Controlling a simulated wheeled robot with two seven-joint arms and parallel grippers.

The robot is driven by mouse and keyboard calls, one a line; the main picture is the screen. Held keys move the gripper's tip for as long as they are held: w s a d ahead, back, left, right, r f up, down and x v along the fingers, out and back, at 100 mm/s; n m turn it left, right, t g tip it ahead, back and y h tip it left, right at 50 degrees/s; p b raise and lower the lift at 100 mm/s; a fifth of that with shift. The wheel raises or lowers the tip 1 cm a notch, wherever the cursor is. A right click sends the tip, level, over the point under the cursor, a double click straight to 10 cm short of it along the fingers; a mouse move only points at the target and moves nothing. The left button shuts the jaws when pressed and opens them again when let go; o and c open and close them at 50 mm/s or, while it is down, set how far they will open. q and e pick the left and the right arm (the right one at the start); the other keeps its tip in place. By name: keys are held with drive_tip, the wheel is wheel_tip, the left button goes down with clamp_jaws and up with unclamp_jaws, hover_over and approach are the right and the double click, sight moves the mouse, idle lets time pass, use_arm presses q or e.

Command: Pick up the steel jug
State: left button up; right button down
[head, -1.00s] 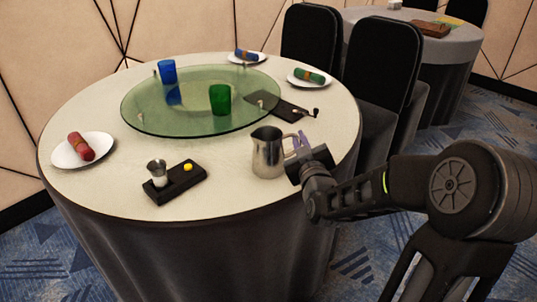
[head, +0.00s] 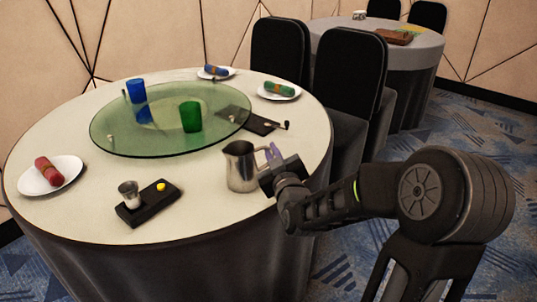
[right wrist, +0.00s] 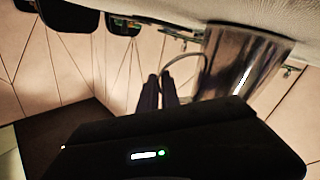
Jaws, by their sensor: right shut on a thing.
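The steel jug (head: 240,170) is shiny and stands upright at the right front of the round table (head: 215,213). In the right wrist view the picture is upside down, and the jug (right wrist: 240,65) is right of the fingers, with its base against the pale cloth. My right gripper (head: 272,156) is at the jug's right side. In the wrist view its two dark fingers (right wrist: 160,92) are closed on the thin handle loop (right wrist: 178,62). I cannot make out any gap under the jug. My left gripper is not in view.
A black tray with a small steel cup (head: 130,194) and yellow button (head: 161,187) lies left of the jug. Behind are a glass turntable (head: 150,145), blue tumbler (head: 136,92) and green tumbler (head: 190,117). Black chairs (head: 350,75) stand at the back right.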

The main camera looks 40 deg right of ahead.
drive_tip(key=shift+r+p, duration=1.05)
drive_tip(key=shift+r, duration=3.8)
drive_tip(key=shift+w+d+r, duration=0.1)
